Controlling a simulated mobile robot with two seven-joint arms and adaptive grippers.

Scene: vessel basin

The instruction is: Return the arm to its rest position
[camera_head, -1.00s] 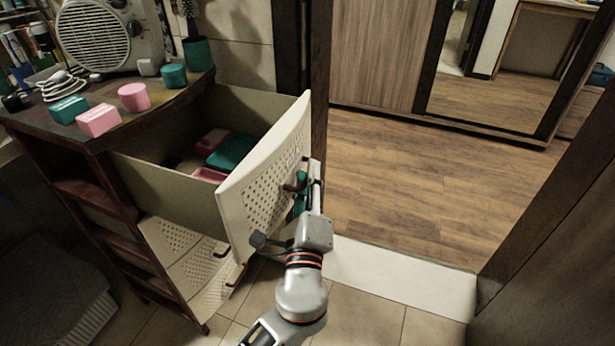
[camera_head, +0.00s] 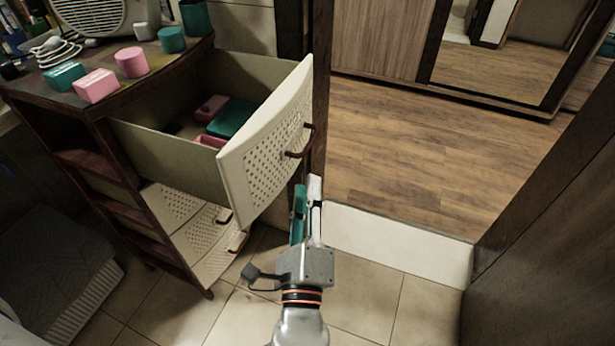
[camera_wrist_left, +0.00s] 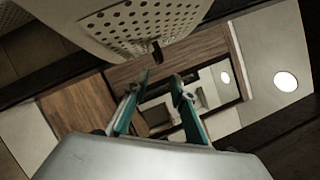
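My left gripper (camera_head: 307,187) is below and in front of the open top drawer (camera_head: 265,150). It is clear of the drawer's dark curved handle (camera_head: 301,143) and holds nothing that I can see. In the left wrist view its two teal-backed fingers (camera_wrist_left: 160,80) stand apart with a gap between the tips, so it is open. The perforated drawer front also shows there (camera_wrist_left: 140,22), beyond the fingertips. My left arm comes up from the bottom of the head view. My right gripper is not in view.
The open drawer holds a teal box (camera_head: 232,118) and pink items. Pink and teal blocks stand on the cabinet top (camera_head: 118,100). Lower perforated drawers (camera_head: 205,235) are at left. A white threshold (camera_head: 400,240) and a dark panel (camera_head: 545,220) lie right. The tiled floor is clear.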

